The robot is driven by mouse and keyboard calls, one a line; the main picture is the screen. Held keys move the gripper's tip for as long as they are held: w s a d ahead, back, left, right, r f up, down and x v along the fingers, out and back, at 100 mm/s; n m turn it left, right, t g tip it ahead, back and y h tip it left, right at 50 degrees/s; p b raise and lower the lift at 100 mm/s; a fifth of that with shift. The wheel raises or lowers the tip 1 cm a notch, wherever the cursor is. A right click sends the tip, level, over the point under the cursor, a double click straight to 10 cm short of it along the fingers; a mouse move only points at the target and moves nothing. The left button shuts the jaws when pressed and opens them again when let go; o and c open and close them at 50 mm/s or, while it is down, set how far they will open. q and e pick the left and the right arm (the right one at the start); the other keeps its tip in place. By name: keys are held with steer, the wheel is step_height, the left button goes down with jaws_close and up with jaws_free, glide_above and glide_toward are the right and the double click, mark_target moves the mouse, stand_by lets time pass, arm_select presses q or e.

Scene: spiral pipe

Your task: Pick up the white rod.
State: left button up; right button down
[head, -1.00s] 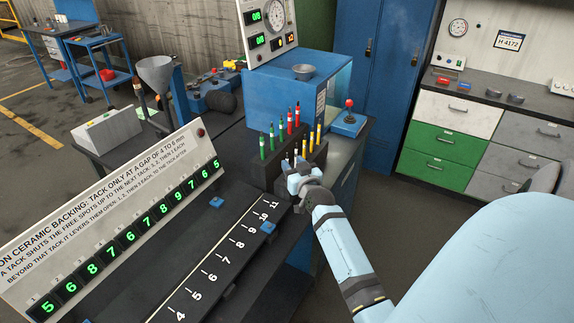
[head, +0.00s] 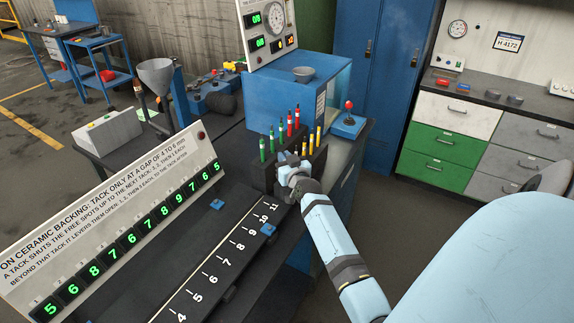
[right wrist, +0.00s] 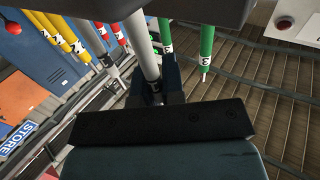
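Two white rods show in the right wrist view: one (right wrist: 148,55) runs down between the dark fingers of my right gripper (right wrist: 155,88), and another (right wrist: 110,68) stands apart to its left. Whether the fingers press on the rod is not clear. In the head view my right gripper (head: 290,168) is at the front of the dark rod rack (head: 262,178), covering the lower part of the white rods. My left gripper is not in view.
Green (head: 262,148), red (head: 290,126) and yellow (head: 311,140) rods stand close around in the rack. A blue box (head: 285,100) is behind it. A dark numbered track (head: 215,255) and a slanted display panel (head: 110,235) lie to the left.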

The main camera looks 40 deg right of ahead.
steer(key=shift+r, duration=0.1)
step_height(320, 180, up, 20)
stand_by(0.8)
stand_by(0.5)
